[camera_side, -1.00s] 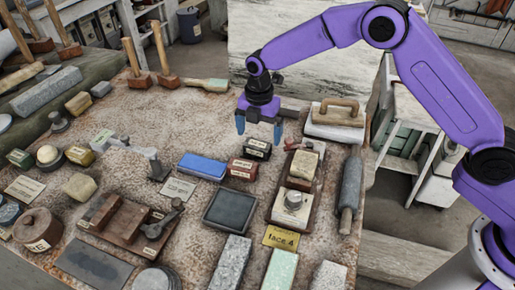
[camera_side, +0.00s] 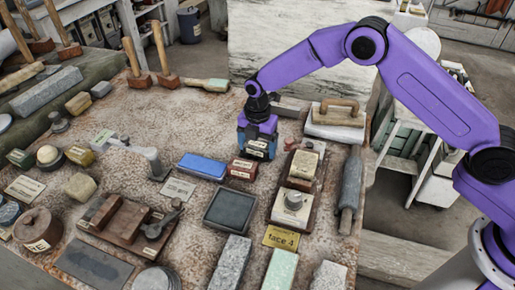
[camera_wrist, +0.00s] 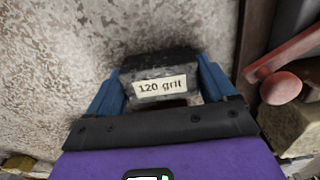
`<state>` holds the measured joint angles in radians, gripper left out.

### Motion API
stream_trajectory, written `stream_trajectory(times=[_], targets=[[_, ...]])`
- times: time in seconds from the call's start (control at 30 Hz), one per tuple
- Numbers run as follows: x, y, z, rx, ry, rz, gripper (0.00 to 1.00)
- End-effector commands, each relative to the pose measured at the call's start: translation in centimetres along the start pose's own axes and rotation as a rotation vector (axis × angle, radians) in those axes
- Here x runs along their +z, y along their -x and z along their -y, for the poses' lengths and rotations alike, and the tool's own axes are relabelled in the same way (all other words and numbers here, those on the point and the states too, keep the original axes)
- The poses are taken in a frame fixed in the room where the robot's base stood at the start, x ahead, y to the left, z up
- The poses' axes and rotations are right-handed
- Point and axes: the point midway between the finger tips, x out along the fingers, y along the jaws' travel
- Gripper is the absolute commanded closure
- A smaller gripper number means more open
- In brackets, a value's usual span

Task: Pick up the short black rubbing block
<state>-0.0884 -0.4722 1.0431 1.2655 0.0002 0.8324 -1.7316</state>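The short black rubbing block (camera_side: 257,151) has a pale label, which reads "120 grit" in the wrist view (camera_wrist: 158,70). It is at the back middle of the stone-topped table, behind a dark red block. My gripper (camera_side: 257,143) points down over it, with a blue finger on each side. In the wrist view my gripper (camera_wrist: 160,78) shows both fingers against the block's ends, with no clear gap. It looks shut on the block. The block's underside is hidden, and I see no clear lift off the table.
The dark red block (camera_side: 242,169) stands close in front, with a blue block (camera_side: 202,166) to its left. A wooden board (camera_side: 277,215) with a pale block is at the right. A wooden-handled float (camera_side: 336,121) lies behind right.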

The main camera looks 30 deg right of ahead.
Motion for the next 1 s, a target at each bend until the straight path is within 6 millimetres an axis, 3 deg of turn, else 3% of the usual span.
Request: stream_trajectory(times=[0.37, 0.8, 1.0], targets=[[0.0, 0.8, -0.1, 0.003, 0.000, 0.000, 0.56], [0.0, 8.4, -0.1, 0.004, 0.001, 0.001, 0.56], [0.0, 9.9, -0.1, 0.001, 0.000, 0.000, 0.56]])
